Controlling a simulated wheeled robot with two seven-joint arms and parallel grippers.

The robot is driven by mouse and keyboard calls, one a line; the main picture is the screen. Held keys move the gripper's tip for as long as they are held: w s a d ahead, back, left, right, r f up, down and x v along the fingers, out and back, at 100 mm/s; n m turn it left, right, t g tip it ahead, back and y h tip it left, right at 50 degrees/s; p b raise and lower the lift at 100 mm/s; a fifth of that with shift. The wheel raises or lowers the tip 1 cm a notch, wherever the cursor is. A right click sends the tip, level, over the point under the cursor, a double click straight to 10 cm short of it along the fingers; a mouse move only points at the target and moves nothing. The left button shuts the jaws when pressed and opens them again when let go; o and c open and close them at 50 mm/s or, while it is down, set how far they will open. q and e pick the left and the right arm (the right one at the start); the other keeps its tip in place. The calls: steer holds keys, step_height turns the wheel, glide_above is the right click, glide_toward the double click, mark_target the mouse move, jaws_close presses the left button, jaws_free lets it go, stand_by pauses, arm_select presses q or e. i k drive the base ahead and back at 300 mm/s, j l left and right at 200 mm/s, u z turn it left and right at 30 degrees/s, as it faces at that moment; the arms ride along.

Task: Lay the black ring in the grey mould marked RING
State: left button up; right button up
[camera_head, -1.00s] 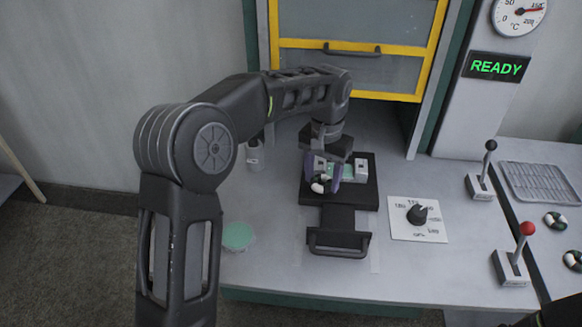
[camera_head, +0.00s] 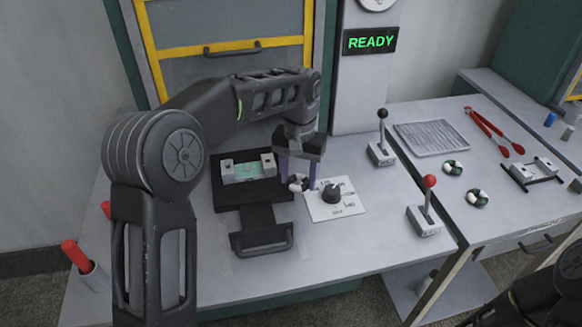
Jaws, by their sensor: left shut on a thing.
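My left gripper (camera_head: 298,178) points down, its purple fingers shut on a black-and-white ring (camera_head: 297,186). It holds the ring beside the dial plate, right of the black tray. A grey mould (camera_head: 268,164) with a green inner surface sits on the black tray (camera_head: 228,194); no RING marking can be read on it. Two more black-and-white rings, one farther back (camera_head: 452,168) and one nearer (camera_head: 477,198), lie on the right-hand table. A second grey frame-like piece (camera_head: 533,172) lies at the far right. My right gripper is out of view; only part of that arm shows.
The dial (camera_head: 333,192) is close to the held ring. A black-knobbed lever (camera_head: 382,152) and a red-knobbed lever (camera_head: 427,210) stand to the right. A wire rack (camera_head: 432,135) and red tongs (camera_head: 492,130) lie behind the loose rings. A yellow-framed door (camera_head: 228,62) stands behind the tray.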

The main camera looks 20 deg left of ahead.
mark_target(248, 169)
steer(key=z, duration=0.75)
steer(key=k+j, duration=0.4)
steer(key=k, duration=0.25)
